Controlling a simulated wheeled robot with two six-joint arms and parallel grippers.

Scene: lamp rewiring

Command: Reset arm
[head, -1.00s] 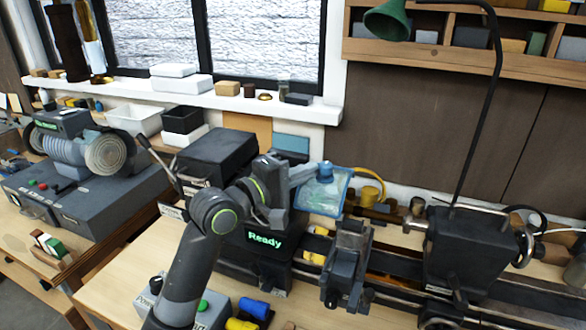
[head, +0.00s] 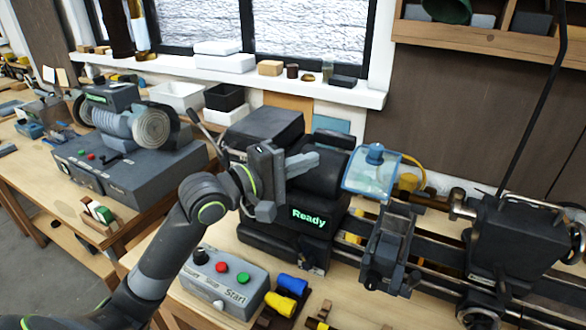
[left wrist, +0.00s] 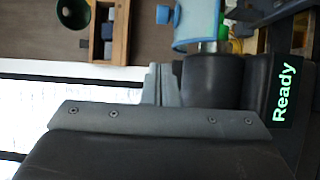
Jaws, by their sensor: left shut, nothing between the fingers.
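My left arm comes in from the lower left in the head view. My left gripper (head: 305,163) is shut and empty. It is raised in front of the dark lathe headstock (head: 325,173), left of the clear blue guard (head: 371,178). In the left wrist view the fingers (left wrist: 160,85) lie together, with the headstock, the blue guard (left wrist: 197,22) and the green "Ready" display (left wrist: 285,90) beyond them. The display also shows in the head view (head: 309,218). My right gripper is not in view.
A grey control box (head: 225,280) with red and green buttons stands at the bench front. Blue and yellow handles (head: 288,291) lie beside it. A coil winding machine (head: 125,135) stands on the left bench. A tall lamp arm (head: 545,95) rises at the right.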

